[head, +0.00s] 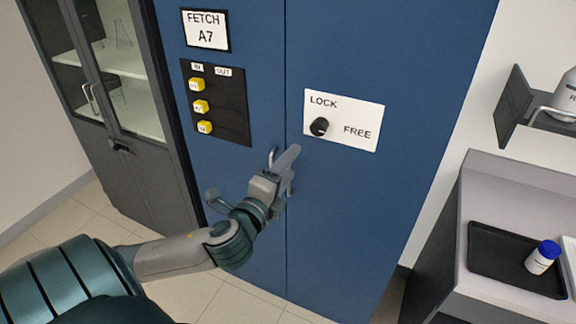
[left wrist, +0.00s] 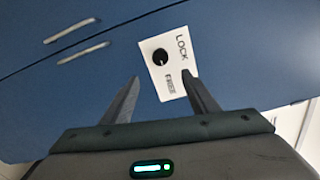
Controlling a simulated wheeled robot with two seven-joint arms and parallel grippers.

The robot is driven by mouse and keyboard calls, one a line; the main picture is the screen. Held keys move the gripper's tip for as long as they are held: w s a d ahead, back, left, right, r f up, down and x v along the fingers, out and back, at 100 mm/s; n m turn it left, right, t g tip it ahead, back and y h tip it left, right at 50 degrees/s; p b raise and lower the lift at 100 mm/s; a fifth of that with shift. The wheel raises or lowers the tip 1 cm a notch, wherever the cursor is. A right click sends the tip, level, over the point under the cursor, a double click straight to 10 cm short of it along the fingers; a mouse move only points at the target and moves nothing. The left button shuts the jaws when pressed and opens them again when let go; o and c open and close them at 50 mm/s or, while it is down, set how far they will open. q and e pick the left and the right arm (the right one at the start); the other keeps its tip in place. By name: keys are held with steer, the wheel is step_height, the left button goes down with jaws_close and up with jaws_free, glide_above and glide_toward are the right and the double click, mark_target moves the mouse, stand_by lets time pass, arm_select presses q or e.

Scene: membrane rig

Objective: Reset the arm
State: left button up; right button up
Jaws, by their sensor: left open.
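My left gripper (head: 281,165) is in front of the blue cabinet (head: 400,40), below and left of the LOCK/FREE plate (head: 352,111). It is open and empty. In the left wrist view its two fingers (left wrist: 160,95) are spread, with the plate (left wrist: 168,88) and its black knob (left wrist: 160,56) beyond them. The black knob (head: 319,126) sits at the plate's lower left in the head view, under the word LOCK and left of the word FREE. The gripper looks apart from plate and knob. The right gripper is not in view.
A black panel (head: 232,110) with several yellow buttons, marked IN and OUT, is left of the gripper, under a FETCH A7 sign (head: 206,31). Two handles (left wrist: 78,41) show in the wrist view. A bench with a black tray (head: 490,270) and blue-capped bottle (head: 542,258) stands right.

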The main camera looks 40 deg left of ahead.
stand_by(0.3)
